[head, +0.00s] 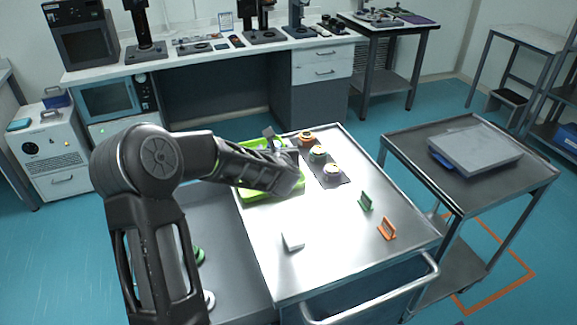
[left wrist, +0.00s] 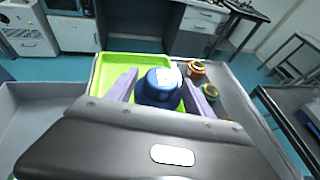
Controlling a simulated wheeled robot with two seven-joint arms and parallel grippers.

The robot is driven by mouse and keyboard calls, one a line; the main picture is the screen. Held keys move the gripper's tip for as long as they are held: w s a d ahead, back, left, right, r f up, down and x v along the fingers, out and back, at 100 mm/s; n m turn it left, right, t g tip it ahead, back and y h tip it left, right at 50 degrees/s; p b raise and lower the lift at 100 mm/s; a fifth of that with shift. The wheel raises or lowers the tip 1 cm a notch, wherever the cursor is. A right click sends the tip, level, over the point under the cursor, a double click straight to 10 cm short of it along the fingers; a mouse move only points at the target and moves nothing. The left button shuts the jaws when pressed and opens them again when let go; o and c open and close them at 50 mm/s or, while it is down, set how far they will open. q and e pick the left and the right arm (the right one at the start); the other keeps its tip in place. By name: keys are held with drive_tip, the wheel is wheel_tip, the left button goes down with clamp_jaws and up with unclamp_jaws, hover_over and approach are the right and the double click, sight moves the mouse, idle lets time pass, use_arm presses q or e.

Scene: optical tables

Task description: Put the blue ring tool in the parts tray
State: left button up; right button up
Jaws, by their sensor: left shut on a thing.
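The blue ring tool (left wrist: 158,86) is between the two purple fingers of my left gripper (left wrist: 160,88) in the left wrist view. The gripper is shut on it. It appears over the bright green parts tray (left wrist: 140,58), but I cannot tell whether it touches the tray floor. In the head view the tray (head: 258,194) lies at the left side of the white table top, partly hidden by my left arm. My left gripper and the blue ring tool are mostly hidden behind that arm there. My right gripper is in neither view.
Right of the tray, an orange-brown ring part (head: 307,138), a green one (head: 318,153) and a pale one (head: 332,172) stand on or by a dark mat. A green holder (head: 366,201), an orange holder (head: 387,229) and a white block (head: 292,242) stand nearer. The table front is clear.

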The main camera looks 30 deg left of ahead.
use_arm(q)
drive_tip(key=shift+s+a, duration=0.15)
drive_tip(key=shift+a, duration=0.2)
drive_tip(key=shift+d+f, duration=0.1)
drive_tip(key=shift+f+p, duration=0.45)
drive_tip(key=shift+f, duration=2.3)
wheel_tip(320, 180, down, 4)
drive_tip(key=shift+r+p, duration=0.15)
drive_tip(key=shift+p, duration=0.2)
drive_tip(key=shift+f, duration=0.25)
